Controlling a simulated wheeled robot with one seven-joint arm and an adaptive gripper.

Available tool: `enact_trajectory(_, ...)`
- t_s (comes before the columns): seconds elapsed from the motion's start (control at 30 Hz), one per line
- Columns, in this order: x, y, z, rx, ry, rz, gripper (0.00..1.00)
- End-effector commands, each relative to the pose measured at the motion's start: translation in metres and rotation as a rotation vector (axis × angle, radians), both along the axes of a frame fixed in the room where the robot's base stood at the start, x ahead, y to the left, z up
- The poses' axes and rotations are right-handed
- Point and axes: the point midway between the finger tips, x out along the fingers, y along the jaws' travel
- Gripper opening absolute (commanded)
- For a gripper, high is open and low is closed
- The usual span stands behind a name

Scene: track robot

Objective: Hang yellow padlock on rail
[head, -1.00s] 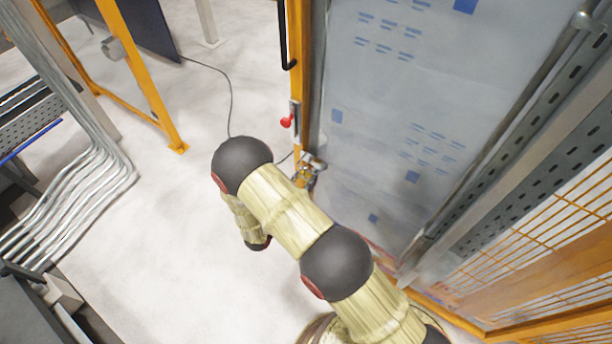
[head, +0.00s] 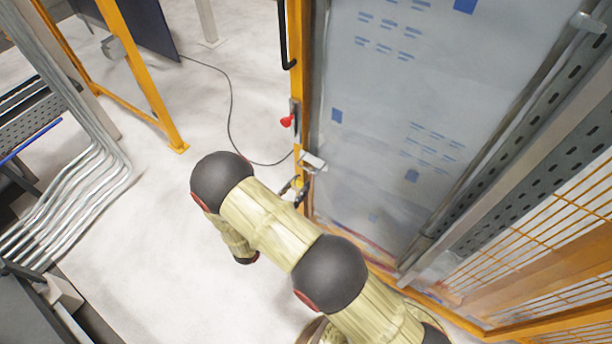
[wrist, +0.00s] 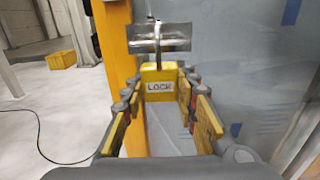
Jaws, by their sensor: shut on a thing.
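The yellow padlock (wrist: 158,84) shows in the wrist view with a white "LOCK" label facing me. It is upright, with its grey shackle (wrist: 157,42) at the top. My gripper (wrist: 160,92) is shut on the padlock body, one finger at each side. The metal rail (wrist: 174,38) is a short grey piece just above the padlock body. The shackle crosses in front of it; I cannot tell whether it loops around it. In the head view the rail (head: 313,161) sticks out beside the orange post, and the padlock (head: 298,183) is small just below it.
The orange post (head: 301,90) carries a red knob (head: 287,121) above the rail. A translucent panel (head: 385,120) stands right of the post. A cable (head: 230,110) lies on the floor to the left. The pale floor (head: 140,240) left of my arm is clear.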

Motion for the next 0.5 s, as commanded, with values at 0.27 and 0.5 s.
enact_trajectory(0.27,-0.016,0.013,0.000,0.001,-0.001,0.002,0.03)
enact_trajectory(0.5,-0.030,0.024,0.000,0.001,-0.001,0.002,0.03)
